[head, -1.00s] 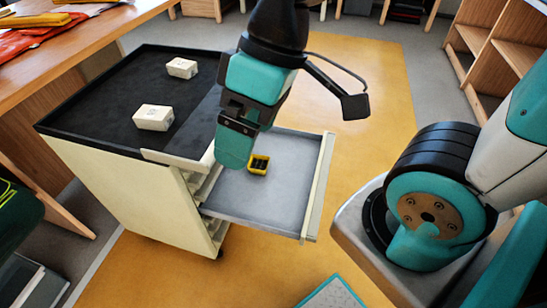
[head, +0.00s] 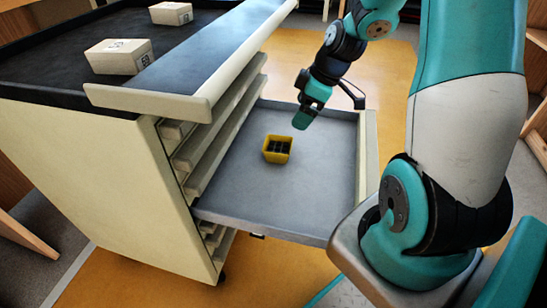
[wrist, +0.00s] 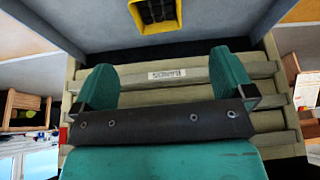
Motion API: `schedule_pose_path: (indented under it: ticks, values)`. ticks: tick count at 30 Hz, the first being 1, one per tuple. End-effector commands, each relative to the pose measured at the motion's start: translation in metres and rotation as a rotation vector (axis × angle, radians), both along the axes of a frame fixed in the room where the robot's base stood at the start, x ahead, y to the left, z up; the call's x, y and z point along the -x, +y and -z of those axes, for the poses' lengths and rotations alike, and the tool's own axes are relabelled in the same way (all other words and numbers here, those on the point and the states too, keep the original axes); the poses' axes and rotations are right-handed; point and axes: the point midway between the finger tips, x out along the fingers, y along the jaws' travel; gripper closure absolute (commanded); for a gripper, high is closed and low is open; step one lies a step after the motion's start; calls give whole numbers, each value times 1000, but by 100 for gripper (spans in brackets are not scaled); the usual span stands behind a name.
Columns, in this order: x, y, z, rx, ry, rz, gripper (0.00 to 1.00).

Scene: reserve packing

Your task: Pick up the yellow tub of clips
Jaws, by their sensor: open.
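The yellow tub (head: 277,150) stands upright in the open grey drawer (head: 235,195) of the cabinet, and dark contents show inside it. My gripper (head: 303,120) is above the drawer, up and to the right of the tub in the head view, and apart from it. In the wrist view the tub (wrist: 157,14) is cut off by the top edge, beyond my gripper (wrist: 168,80). The two teal fingers are spread apart with nothing between them. Whether the dark contents are clips, I cannot tell.
The cabinet (head: 75,165) has shut drawers above the open one and an overhanging top with two white boxes, one near (head: 118,58) and one far (head: 170,13). The rest of the open drawer is bare. Its raised front wall (head: 366,165) stands at the right.

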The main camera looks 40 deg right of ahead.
Motion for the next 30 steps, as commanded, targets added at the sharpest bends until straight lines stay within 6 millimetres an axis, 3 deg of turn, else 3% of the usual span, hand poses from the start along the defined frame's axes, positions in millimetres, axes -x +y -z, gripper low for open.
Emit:
schedule_pose_path:
  ticks: [6, 12, 23, 30]
  values:
    - [-12, 9, 50, -2, 6, 3, 0]
    - [-24, 20, 87, -2, 3, 5, 0]
    - [-34, 28, 112, -1, 2, 3, 0]
    - [-48, 36, 146, -1, 4, 1, 0]
